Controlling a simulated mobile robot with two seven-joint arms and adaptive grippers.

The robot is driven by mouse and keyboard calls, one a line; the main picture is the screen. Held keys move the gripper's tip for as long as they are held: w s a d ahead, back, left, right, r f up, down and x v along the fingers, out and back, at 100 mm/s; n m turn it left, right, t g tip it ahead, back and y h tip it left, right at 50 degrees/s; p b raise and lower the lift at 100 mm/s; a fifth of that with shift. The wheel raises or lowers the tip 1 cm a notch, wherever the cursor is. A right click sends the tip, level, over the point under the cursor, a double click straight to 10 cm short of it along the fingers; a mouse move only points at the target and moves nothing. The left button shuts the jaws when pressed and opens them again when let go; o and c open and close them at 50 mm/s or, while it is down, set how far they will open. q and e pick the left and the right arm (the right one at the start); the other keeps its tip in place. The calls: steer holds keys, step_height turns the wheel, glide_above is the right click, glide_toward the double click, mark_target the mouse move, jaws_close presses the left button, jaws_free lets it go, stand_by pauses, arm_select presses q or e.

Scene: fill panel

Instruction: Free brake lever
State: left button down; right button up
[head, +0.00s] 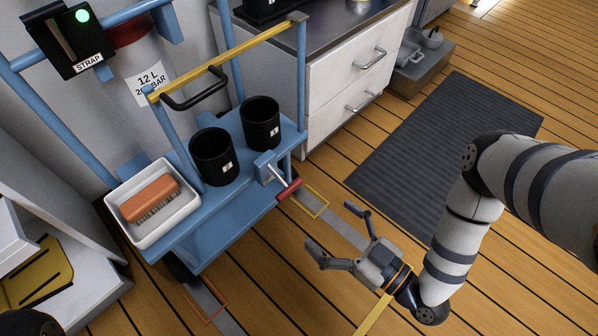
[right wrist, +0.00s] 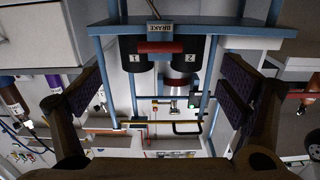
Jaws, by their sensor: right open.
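The brake lever has a red handle (head: 288,190) on a metal rod, coming out of a blue-grey block (head: 265,165) at the near right edge of the blue cart (head: 225,235). In the right wrist view the red handle (right wrist: 160,47) lies crosswise by a label reading BRAKE (right wrist: 160,28). My right gripper (head: 333,228) is open and empty, to the lower right of the handle and apart from it. In the right wrist view the open fingers (right wrist: 163,85) stand wide on either side, with the handle between and beyond them. My left gripper is not in view.
The cart carries two black cups (head: 212,155) (head: 261,122) and a white tray (head: 150,232) with an orange brush (head: 149,199). A yellow bar (head: 225,58) spans above. A white drawer cabinet (head: 345,75) stands behind. The floor by a dark mat (head: 430,140) is open.

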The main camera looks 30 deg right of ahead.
mark_target(292, 192)
steer(key=b+x, duration=0.1)
steer(key=x, duration=0.2)
steer(key=b+x, duration=0.1)
steer(key=x, duration=0.7)
steer(key=shift+a+r+b, duration=0.1)
steer(key=shift+r+b, duration=0.25)
steer(key=shift+b, duration=0.05)
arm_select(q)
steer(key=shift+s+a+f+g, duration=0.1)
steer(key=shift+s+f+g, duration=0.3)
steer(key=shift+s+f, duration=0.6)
arm_select(e)
steer(key=shift+w+a+r, duration=0.1)
steer(key=shift+w, duration=0.25)
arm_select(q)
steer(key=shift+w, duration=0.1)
